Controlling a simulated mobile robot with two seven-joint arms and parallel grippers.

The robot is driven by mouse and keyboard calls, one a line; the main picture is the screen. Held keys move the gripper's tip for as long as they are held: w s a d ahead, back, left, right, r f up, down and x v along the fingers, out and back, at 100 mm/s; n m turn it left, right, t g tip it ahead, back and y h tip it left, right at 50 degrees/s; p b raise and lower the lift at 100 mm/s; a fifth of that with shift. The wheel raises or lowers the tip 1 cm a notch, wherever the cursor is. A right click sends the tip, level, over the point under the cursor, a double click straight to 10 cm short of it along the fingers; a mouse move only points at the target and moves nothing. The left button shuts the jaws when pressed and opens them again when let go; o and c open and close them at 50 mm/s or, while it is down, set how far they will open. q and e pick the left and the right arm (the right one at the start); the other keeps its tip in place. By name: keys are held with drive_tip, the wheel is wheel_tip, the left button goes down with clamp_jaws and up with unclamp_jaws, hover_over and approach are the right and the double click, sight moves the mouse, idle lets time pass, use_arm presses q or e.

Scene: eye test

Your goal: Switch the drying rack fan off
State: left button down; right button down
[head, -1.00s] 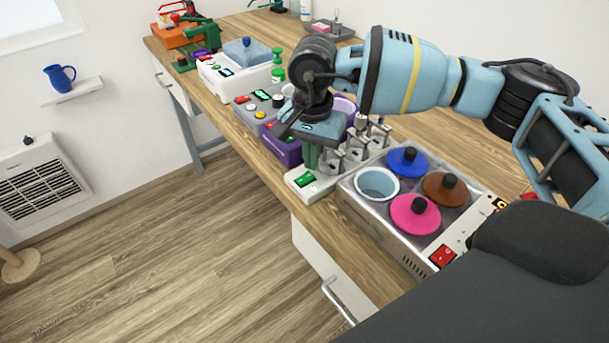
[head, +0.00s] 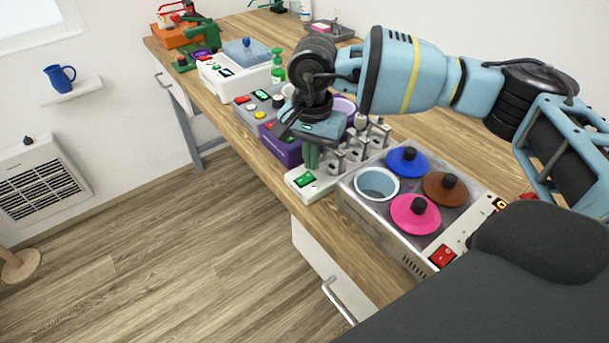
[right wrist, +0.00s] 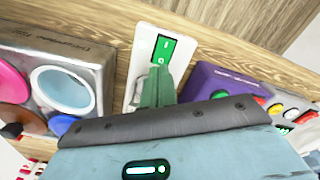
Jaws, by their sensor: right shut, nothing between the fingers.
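The drying rack (head: 340,172) stands near the bench's front edge, with a white base and a row of grey posts. Its green rocker switch (head: 304,180) is on the front end of the base. It also shows in the right wrist view (right wrist: 166,46), with light marks on its face. My right gripper (head: 311,166) is shut and empty, its green fingers pointing down at the base just behind the switch. In the right wrist view the fingertips (right wrist: 158,72) overlap the switch's near end; I cannot tell whether they touch it. My left gripper is not in view.
A water bath with a pink lid (head: 416,214), other lids and a red switch (head: 443,256) stands right of the rack. A purple device (head: 281,152) and a grey panel with buttons (head: 262,104) stand close on the left. The floor in front is clear.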

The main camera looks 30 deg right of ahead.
sight(311, 173)
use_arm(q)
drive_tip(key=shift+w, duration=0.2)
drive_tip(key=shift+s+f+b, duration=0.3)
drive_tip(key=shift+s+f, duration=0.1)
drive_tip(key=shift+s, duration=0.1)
use_arm(e)
drive_tip(key=shift+f, duration=0.65)
